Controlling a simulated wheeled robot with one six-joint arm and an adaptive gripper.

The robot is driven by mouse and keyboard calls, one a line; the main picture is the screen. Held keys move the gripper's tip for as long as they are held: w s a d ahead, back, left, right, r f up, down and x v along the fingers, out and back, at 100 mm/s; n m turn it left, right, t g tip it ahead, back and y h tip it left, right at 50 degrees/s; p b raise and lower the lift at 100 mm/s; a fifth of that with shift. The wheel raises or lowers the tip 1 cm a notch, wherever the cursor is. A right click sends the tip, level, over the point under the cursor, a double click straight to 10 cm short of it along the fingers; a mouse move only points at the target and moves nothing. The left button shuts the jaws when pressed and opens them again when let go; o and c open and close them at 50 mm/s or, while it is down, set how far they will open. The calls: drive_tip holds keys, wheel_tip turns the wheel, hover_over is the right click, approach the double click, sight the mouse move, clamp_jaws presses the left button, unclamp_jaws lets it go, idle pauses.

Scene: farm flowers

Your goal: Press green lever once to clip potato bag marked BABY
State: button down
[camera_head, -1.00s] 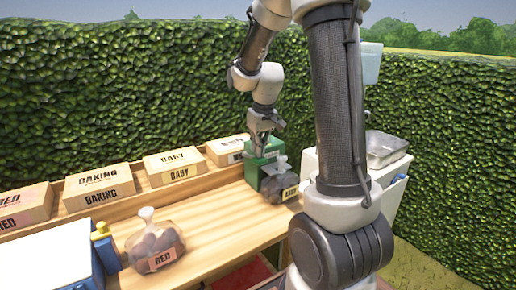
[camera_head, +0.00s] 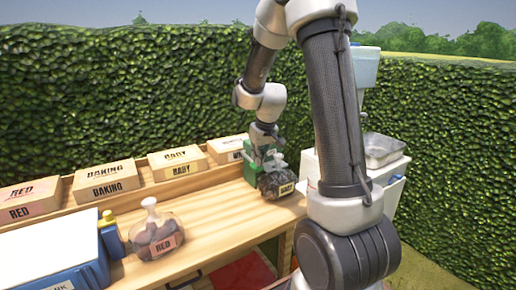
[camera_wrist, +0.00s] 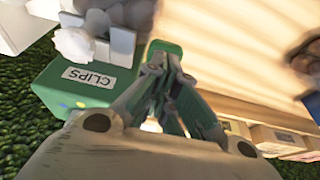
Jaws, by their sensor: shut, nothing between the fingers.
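The green clip machine (camera_head: 252,172) stands at the far right end of the wooden bench. In the wrist view its body with a CLIPS label (camera_wrist: 89,77) is at left, and a green part that looks like the lever (camera_wrist: 166,48) is right behind my fingertips. The dark bag marked BABY (camera_head: 278,183) sits against the machine's front right. A whitish bag neck (camera_wrist: 75,43) shows beside the machine in the wrist view. My gripper (camera_head: 262,147) is shut and empty, at the machine's top. The fingertips (camera_wrist: 164,66) overlap the lever; I cannot tell whether they touch.
A bag marked RED (camera_head: 157,236) stands on the bench, left of centre. A blue and white box (camera_head: 60,255) and a yellow-topped bottle (camera_head: 109,228) are at left. Labelled boxes (camera_head: 107,182) line the back. The bench between the two bags is clear.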

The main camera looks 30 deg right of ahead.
drive_tip(key=shift+s+f, duration=0.2)
drive_tip(key=shift+f, duration=0.7)
drive_tip(key=shift+s+f, duration=0.15)
drive_tip(key=shift+f, duration=0.7)
